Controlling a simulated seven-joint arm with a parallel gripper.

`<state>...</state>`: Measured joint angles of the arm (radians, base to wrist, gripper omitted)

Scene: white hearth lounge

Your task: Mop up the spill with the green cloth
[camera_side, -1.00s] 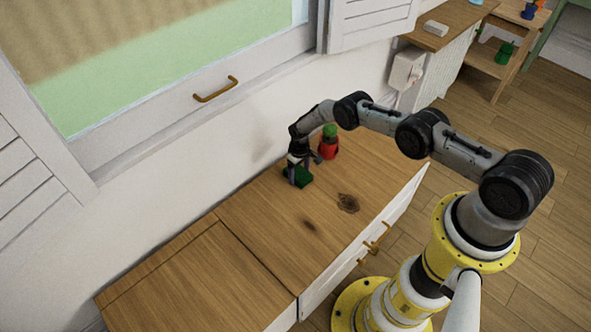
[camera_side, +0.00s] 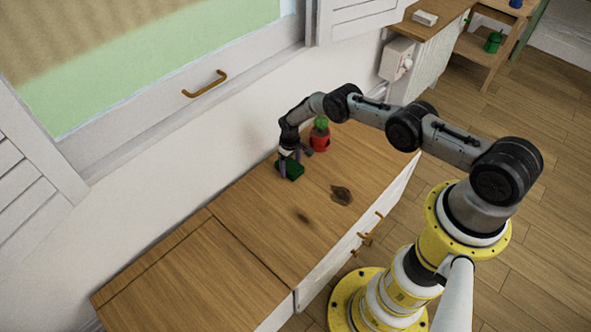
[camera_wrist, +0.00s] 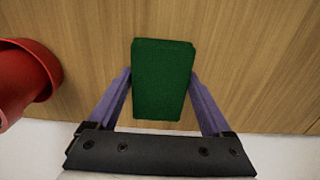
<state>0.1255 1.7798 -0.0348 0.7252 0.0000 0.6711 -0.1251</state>
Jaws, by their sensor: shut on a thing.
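The green cloth (camera_wrist: 163,85) is a small thick rectangular pad on the wooden cabinet top. My gripper (camera_wrist: 161,78) has its two purple fingers against the cloth's left and right sides, shut on it. In the side view the cloth (camera_side: 292,172) is at the wall side of the top, under my gripper (camera_side: 288,167). Two dark marks are on the wood nearer the front: a brown irregular patch (camera_side: 341,195) and a smaller blurred dark spot (camera_side: 303,217). I cannot tell for certain which is the spill. Both are apart from the cloth.
A red pot (camera_side: 320,141) with a green plant stands close beyond the cloth; its red rim (camera_wrist: 28,75) is left of my gripper in the wrist view. The white wall and window (camera_side: 150,60) run along the back. The top's near left part (camera_side: 190,265) is clear.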

